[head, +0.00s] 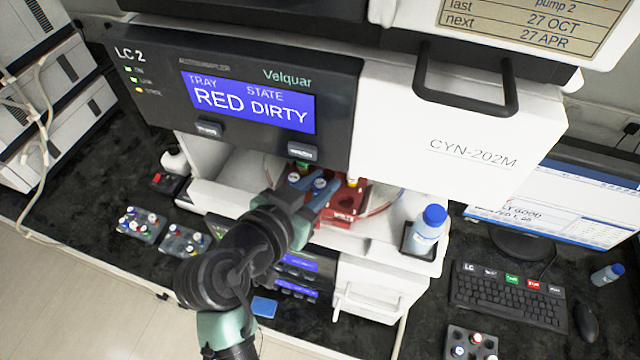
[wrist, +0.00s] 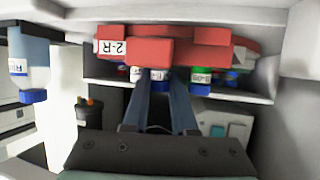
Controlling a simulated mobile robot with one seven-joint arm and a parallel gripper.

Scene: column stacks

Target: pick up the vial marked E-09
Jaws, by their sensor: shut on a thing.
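A red tray (head: 345,207) with several capped vials sits inside the open bay of the LC 2 unit. In the wrist view the red tray (wrist: 135,52) appears upside down with a 2-R label. My gripper (head: 308,190) reaches into the bay; its two fingers (wrist: 161,82) are at the tray's row of vials. They are closed on a blue-capped vial (head: 320,183) that still stands at the tray. Its marking is too small to read, so I cannot tell whether it is E-09.
The unit's screen (head: 250,103) reads TRAY STATE RED DIRTY and overhangs the bay. A blue-capped bottle (head: 428,230) stands to the right of the bay. Small vial racks (head: 140,224) are on the dark bench at left. A keyboard (head: 508,292) and monitor are at right.

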